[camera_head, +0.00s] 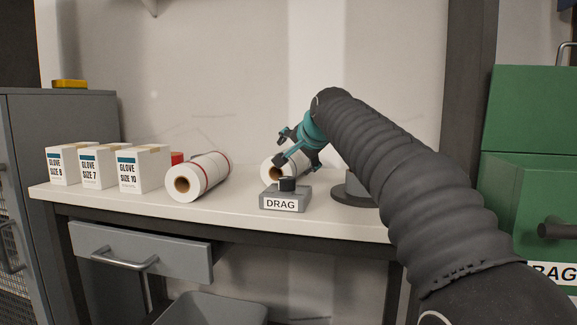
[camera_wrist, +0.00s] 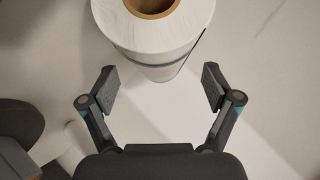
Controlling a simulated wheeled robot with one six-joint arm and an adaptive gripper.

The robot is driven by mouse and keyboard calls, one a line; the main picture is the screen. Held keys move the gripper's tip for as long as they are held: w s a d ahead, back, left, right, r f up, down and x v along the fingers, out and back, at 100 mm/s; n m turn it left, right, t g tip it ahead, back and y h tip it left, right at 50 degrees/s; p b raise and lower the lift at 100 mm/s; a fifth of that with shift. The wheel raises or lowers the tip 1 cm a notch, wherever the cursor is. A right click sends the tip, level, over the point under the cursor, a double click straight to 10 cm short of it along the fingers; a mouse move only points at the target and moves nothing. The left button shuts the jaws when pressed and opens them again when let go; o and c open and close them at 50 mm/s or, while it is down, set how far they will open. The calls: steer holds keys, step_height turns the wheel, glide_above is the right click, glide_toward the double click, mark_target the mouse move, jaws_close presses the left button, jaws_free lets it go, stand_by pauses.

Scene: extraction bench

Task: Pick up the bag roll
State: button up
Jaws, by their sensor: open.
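Two white rolls with brown cardboard cores lie on the bench. The left roll (camera_head: 205,174) has red bands and lies clear of my gripper. The other roll (camera_head: 267,168) is partly hidden behind my gripper and a grey block. In the wrist view, a white roll (camera_wrist: 165,38) with a blue-grey band shows at the top, its core end cut by the frame. My gripper (camera_head: 281,147) is open and empty above the bench. In the wrist view its two fingers (camera_wrist: 160,87) stand apart, with the roll beyond their tips.
A grey block marked DRAG (camera_head: 285,200) with a black knob stands in front of the right roll. Glove boxes (camera_head: 140,170) and a red item (camera_head: 177,158) stand at the left. A dark round base (camera_head: 353,195) is at the right. Bare bench lies between the rolls.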

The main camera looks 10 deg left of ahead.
steer(key=x, duration=0.4)
steer(key=shift+w+a+f, duration=0.2)
steer(key=shift+f, duration=0.15)
steer(key=c, duration=1.1)
steer(key=shift+o, duration=0.2)
steer(key=shift+r, duration=0.1)
